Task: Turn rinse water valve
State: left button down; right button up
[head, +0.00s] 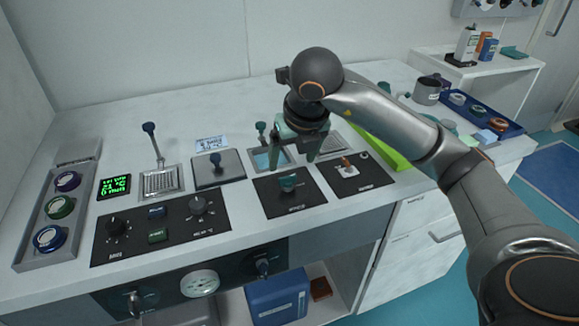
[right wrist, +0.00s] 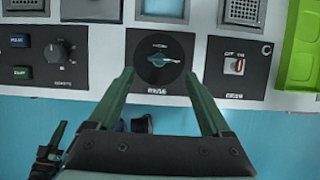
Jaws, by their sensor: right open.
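The rinse water valve is a teal knob (head: 288,182) on a small black panel in the worktop, with a label below it. In the right wrist view the knob (right wrist: 158,60) lies at the upper middle, its handle roughly crosswise. My right gripper (head: 292,158) is open and empty, pointing down above and behind the knob in the head view. In the right wrist view its two fingers (right wrist: 158,76) stand on either side of the knob's panel, apart from the knob. I cannot tell their exact height above it. My left gripper does not show in the head view.
A black panel with a toggle switch (head: 348,168) sits right of the valve, near a green tray (head: 388,150). A panel with dials (head: 160,226) lies to the left. Lidded and grated wells (head: 217,168) line the back. A blue tray (head: 510,128) stands far right.

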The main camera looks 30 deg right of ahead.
pick_arm(q)
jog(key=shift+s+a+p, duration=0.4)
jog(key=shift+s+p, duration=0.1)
jog(key=shift+p, duration=0.1)
pick_arm(e)
jog(key=v, duration=0.5)
jog(key=shift+s+r, duration=0.1)
jog(key=shift+r, duration=0.1)
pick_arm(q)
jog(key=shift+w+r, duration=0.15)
